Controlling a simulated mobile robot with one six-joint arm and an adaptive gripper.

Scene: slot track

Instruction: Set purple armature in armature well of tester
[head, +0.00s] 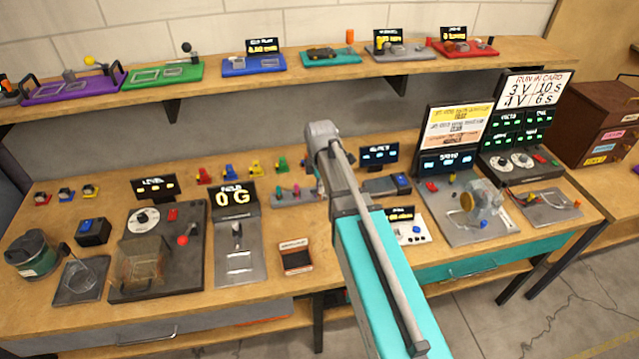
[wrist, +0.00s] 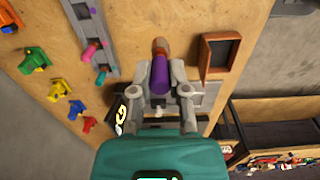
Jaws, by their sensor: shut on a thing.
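My gripper (wrist: 160,75) is shut on the purple armature (wrist: 159,76) in the wrist view. The armature is a purple cylinder with a copper-brown end, held lengthwise between the two fingers. In the head view my arm hides the gripper and the armature. A grey unit (head: 240,262) with a display reading "0 G" (head: 233,197) stands left of my arm. Part of this display shows by the left finger in the wrist view (wrist: 121,114). I cannot tell which unit is the tester, and no armature well can be made out.
A grey rack (wrist: 95,25) with pink and teal armatures lies at left in the wrist view. A brown open box (wrist: 220,56) is at right. Several colored pieces (wrist: 50,80) stand on the wood bench. Testers with displays (head: 455,160) crowd the bench's right side.

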